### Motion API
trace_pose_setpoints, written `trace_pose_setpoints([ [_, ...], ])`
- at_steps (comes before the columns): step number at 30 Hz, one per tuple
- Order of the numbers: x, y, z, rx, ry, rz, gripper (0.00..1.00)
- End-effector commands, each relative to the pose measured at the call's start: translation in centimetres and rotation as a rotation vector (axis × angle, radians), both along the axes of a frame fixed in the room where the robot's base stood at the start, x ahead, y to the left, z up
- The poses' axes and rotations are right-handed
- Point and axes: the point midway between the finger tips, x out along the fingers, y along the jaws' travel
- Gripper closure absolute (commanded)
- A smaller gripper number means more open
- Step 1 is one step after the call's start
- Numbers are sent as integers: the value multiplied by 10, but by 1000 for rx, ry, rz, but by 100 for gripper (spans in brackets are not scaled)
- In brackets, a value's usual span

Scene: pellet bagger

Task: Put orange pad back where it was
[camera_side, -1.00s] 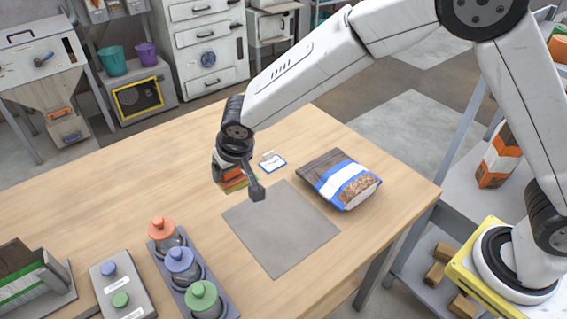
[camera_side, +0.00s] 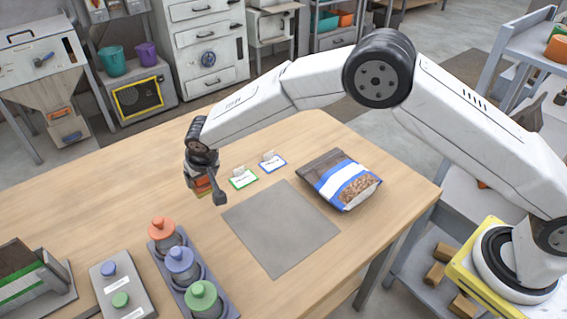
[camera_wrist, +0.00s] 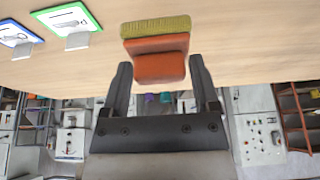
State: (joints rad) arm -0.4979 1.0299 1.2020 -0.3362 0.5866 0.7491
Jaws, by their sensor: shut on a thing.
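The orange pad (camera_wrist: 160,62) is a block with an orange body and a yellow-green layer on its far side. My gripper (camera_wrist: 163,80) is shut on it, one finger on each side, in the wrist view. In the side view the pad (camera_side: 201,184) is mostly hidden by my gripper (camera_side: 205,186), which is over the table left of the cards. Its exact height above the table is hard to tell. A green-bordered card (camera_side: 243,180) and a blue-bordered card (camera_side: 272,164), each with a small holder, stand to the right; no pad is by either.
A grey mat (camera_side: 280,228) lies bare on the wooden table (camera_side: 110,195). A blue-and-white pellet bag (camera_side: 345,180) lies right of it. A tray (camera_side: 218,279) holds orange-, blue- and green-topped stampers. A grey button box (camera_side: 122,290) stands left of them. Table around the pad is clear.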

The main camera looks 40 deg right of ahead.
Motion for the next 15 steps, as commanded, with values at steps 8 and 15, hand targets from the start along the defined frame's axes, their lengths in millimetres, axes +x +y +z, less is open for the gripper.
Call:
trace_pose_setpoints([
  [8, 9, 4, -11, 0, -1, -1, 77],
  [15, 10, 4, -13, 0, 0, 0, 77],
])
